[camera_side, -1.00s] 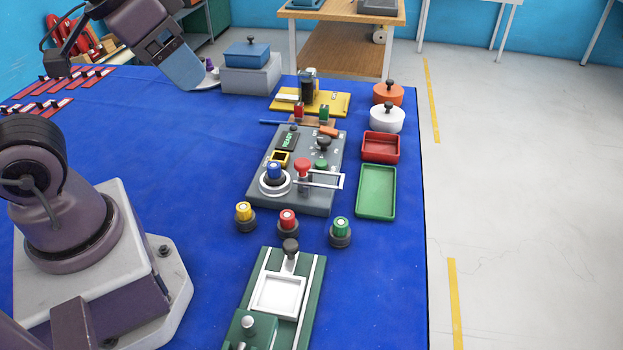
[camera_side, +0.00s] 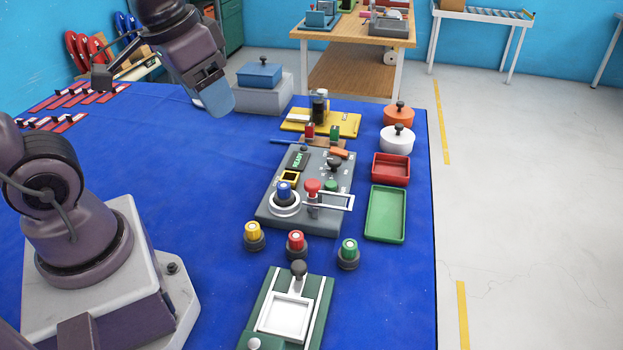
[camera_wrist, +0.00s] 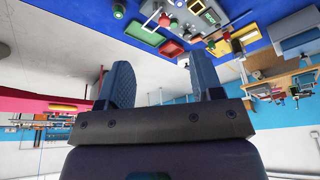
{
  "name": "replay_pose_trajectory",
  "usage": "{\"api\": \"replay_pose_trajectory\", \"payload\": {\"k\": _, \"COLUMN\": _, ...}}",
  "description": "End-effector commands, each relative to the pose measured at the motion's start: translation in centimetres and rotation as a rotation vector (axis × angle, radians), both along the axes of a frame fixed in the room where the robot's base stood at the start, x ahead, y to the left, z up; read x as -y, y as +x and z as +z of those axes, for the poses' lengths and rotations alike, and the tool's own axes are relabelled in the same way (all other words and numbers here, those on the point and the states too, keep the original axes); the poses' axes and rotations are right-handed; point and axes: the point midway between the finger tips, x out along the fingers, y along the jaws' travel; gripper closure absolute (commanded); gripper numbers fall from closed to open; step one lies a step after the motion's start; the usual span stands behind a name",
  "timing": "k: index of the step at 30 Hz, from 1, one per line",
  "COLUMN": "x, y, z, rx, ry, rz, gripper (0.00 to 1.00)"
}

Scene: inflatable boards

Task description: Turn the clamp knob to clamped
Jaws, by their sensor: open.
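The grey control panel (camera_side: 318,215) lies on the blue table with a lit READY display (camera_side: 298,160). A black knob (camera_side: 334,164) with small marks around it stands on its upper right part; it looks like the clamp knob, but its label and setting are too small to read. A blue cap in a white ring (camera_side: 284,192), a red mushroom button (camera_side: 313,186) and a green button (camera_side: 330,186) are on the panel's near part. My gripper (camera_side: 218,108) is up and left of the panel, well apart from it. In the wrist view its two fingers (camera_wrist: 158,66) are spread and empty.
A yellow fixture (camera_side: 345,124) stands behind the panel. Red (camera_side: 404,170) and green (camera_side: 372,225) trays lie to its right. Yellow, red (camera_side: 296,246) and green capped pieces stand in front. A grey block with a blue box (camera_side: 260,74) is near my gripper. The table's left middle is clear.

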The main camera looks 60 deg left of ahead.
Motion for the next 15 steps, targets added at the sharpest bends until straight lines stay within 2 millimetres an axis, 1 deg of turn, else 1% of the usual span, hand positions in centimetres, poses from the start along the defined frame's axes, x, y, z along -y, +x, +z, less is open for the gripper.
{"api": "replay_pose_trajectory", "payload": {"k": 1, "x": -0.7, "y": 1.2, "z": -0.8, "rx": -0.057, "ry": -0.017, "rz": 0.046, "gripper": 0.4}}
{"api": "replay_pose_trajectory", "payload": {"k": 5, "x": -2.2, "y": 4.1, "z": -2.6, "rx": -0.164, "ry": -0.087, "rz": 0.198, "gripper": 0.4}}
{"api": "replay_pose_trajectory", "payload": {"k": 8, "x": -3.4, "y": 6.4, "z": -4.4, "rx": -0.239, "ry": -0.158, "rz": 0.343, "gripper": 0.4}}
{"api": "replay_pose_trajectory", "payload": {"k": 15, "x": -6.2, "y": 11.7, "z": -9.7, "rx": -0.402, "ry": -0.359, "rz": 0.759, "gripper": 0.4}}
